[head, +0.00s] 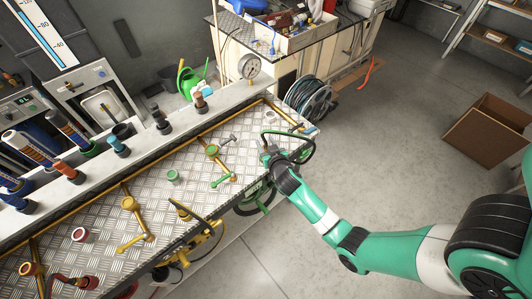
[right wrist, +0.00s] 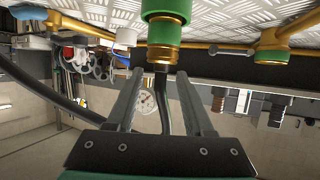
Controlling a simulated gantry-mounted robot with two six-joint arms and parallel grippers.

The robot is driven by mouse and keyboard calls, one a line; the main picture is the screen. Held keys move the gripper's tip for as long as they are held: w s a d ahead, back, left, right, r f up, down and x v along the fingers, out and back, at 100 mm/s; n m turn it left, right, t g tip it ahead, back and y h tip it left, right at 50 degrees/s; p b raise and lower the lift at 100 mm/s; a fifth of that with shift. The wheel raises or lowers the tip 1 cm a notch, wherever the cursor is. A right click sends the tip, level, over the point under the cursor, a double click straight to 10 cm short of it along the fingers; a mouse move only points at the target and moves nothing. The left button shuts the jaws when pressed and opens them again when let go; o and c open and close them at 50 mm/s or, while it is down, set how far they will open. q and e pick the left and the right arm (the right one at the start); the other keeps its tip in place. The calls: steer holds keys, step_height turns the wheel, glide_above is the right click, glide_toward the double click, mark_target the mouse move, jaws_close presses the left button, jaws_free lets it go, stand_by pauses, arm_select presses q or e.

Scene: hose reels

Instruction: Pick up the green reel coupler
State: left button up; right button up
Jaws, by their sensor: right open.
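The green coupler with brass rings (right wrist: 163,32) is at the top centre of the right wrist view, just beyond my fingertips, with a black hose running from it between the fingers. My right gripper (right wrist: 160,72) is open, one finger on each side of that hose, and nothing is clamped. In the head view my right gripper (head: 267,150) is at the far right end of the metal bench. I cannot make out the coupler clearly there because the gripper and hose cover it. My left gripper is in neither view.
The patterned metal bench top (head: 150,195) carries a green-handled valve (head: 212,150), yellow valves (head: 129,203) and a green ring (head: 173,176). A black hose (head: 312,150) loops beside my gripper. A green reel (head: 255,200) hangs under the front edge. Open floor lies to the right.

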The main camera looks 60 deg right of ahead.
jaws_close()
stand_by(1.4)
